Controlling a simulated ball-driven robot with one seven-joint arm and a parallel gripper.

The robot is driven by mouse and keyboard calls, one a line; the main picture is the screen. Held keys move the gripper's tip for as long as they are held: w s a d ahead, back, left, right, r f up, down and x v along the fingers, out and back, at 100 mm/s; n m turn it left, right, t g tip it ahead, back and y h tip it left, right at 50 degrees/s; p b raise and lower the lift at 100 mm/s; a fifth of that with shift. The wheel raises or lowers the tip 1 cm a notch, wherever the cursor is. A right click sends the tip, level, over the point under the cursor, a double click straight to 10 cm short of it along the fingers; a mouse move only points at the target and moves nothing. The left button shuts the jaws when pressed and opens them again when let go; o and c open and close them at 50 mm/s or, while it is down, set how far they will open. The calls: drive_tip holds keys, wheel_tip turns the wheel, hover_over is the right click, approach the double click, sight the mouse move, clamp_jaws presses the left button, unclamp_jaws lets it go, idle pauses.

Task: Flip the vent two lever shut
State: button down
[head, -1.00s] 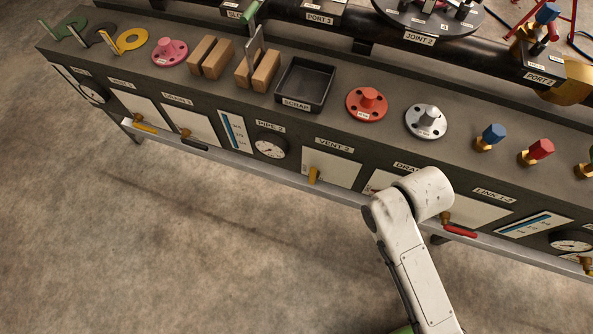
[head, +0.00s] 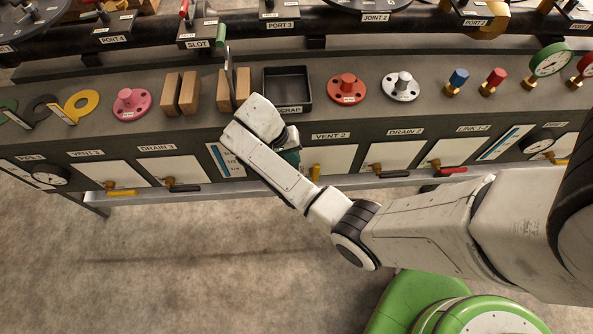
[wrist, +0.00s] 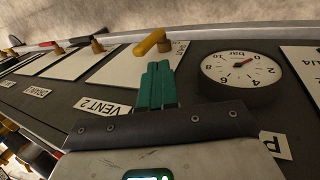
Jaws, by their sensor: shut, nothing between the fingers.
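The vent 2 lever is a short yellow handle (head: 314,172) at the lower left of the white panel under the VENT 2 label (head: 331,136). In the head view it hangs roughly straight down. The yellow lever (wrist: 150,42) also shows in the wrist view, just beyond my fingertips, with its brass pivot beside it. My gripper (wrist: 159,66) has its green fingers pressed together with nothing between them. The tips are very close to the lever; I cannot tell whether they touch. In the head view my wrist covers most of the gripper (head: 290,154).
A round gauge (wrist: 242,67) sits beside the lever in the wrist view. The drain 2 panel (head: 392,156) and its lever are to the right. The black scrap tray (head: 288,105) and wooden blocks stand on the bench above. Open floor lies in front.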

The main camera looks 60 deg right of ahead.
sight(315, 169)
drive_tip(key=b+x, duration=0.2)
drive_tip(key=x, duration=0.8)
drive_tip(key=shift+s+r, duration=0.1)
idle(0.5)
drive_tip(key=shift+s+d+t+y+p, duration=0.2)
drive_tip(key=shift+t+y+p, duration=0.1)
drive_tip(key=shift+p, duration=0.25)
